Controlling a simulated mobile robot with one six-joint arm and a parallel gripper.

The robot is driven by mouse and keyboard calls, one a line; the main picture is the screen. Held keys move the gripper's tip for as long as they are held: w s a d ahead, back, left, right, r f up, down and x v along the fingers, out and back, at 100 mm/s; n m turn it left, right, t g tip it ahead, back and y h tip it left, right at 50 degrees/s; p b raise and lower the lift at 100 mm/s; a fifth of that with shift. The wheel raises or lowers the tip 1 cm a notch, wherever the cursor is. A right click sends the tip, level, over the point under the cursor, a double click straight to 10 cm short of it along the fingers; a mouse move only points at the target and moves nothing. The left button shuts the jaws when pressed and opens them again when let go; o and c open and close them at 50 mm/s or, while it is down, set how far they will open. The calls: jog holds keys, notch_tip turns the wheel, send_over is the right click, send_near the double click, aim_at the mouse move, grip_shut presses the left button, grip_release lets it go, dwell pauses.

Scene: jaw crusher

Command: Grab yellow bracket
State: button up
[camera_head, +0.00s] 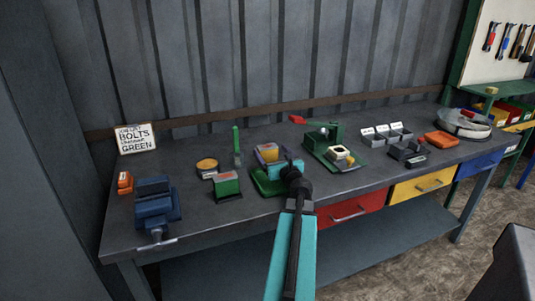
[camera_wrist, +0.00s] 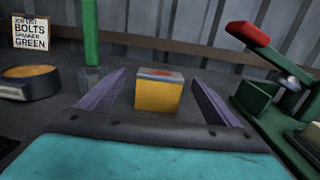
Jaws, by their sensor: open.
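A yellow block-shaped piece with a grey top and a red mark, which I take for the yellow bracket (camera_wrist: 158,97), stands upright on the workbench in the wrist view. It also shows in the head view (camera_head: 268,151), partly hidden by my gripper. My gripper (camera_wrist: 160,77) is open, with its purple fingers pointing forward on either side of the yellow piece. Gaps show between the piece and both fingers. In the head view my gripper (camera_head: 271,155) is low over the bench; its teal body hides the area just in front of the piece.
A green upright post (camera_wrist: 90,35) stands left of the piece, beside a round yellow-topped item (camera_wrist: 32,85). A green press with a red handle (camera_wrist: 248,32) stands close on the right. A blue vise (camera_head: 155,203) is at the bench's left end. The corrugated wall is behind.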

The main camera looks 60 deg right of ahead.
aim_at(269, 148)
jog(key=shift+p+x, duration=0.3)
jog(key=shift+x, duration=2.2)
jog(key=shift+d, duration=0.1)
jog(key=shift+c, duration=0.2)
jog(key=c, duration=1.6)
jog(key=shift+c, duration=0.2)
jog(key=shift+r, duration=0.1)
